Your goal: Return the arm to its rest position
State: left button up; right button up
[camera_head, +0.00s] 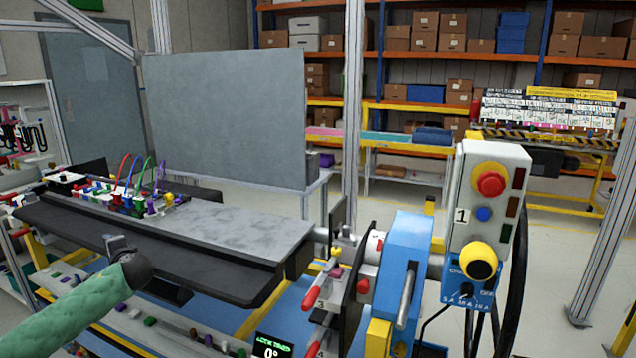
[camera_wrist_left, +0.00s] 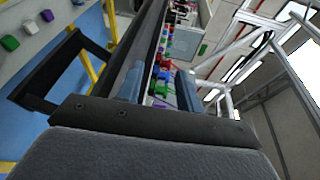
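My left arm (camera_head: 85,300), in a green sleeve, reaches in from the lower left of the head view. Its dark gripper (camera_head: 120,245) is in front of the near edge of the long black dashboard module (camera_head: 215,258). In the left wrist view the two blue-grey fingers of my left gripper (camera_wrist_left: 160,88) stand apart with nothing held between them. Coloured connectors (camera_wrist_left: 160,75) show beyond the gap. My right arm and gripper are not in view.
Coloured connectors and looped wires (camera_head: 130,195) sit on the module's left part. A blue clamp unit (camera_head: 405,265) and a control box with red and yellow buttons (camera_head: 490,200) stand at the right. A grey panel (camera_head: 230,115) rises behind. Small coloured blocks lie on the lower shelf (camera_head: 150,328).

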pick_arm(q)
jog(key=s+d+f+g+h, duration=0.2)
jog(key=s+d+f, duration=0.1)
jog(key=s+f, duration=0.75)
jog(key=s+d+f+g+h, duration=0.1)
jog(key=s+d+f+h, duration=0.15)
jog(key=s+f, duration=0.85)
jog(key=s+d+f+g+h, duration=0.1)
jog(key=s+d+f+g, duration=0.15)
jog(key=s, duration=0.75)
jog(key=s+d+f+g, duration=0.1)
jog(key=s+d+f, duration=0.15)
jog(key=s, duration=0.65)
jog(key=s+d+f+g+h, duration=0.15)
jog(key=s+f, duration=0.25)
jog(key=s, duration=0.6)
jog(key=s+d+f+n+h, duration=0.1)
jog(key=d+n+h, duration=0.1)
jog(key=d, duration=0.8)
jog(key=s+d+f+n+g+h, duration=0.1)
jog(key=d+f+n+h, duration=0.1)
jog(key=d, duration=0.7)
jog(key=s+d+f+n+h, duration=0.1)
jog(key=d+f+n+h, duration=0.1)
jog(key=d, duration=0.8)
jog(key=shift+s+d+n+h, duration=0.3)
jog(key=shift+s+h, duration=0.1)
jog(key=shift+h, duration=0.2)
jog(key=shift+s+g, duration=0.1)
jog(key=shift+g, duration=0.2)
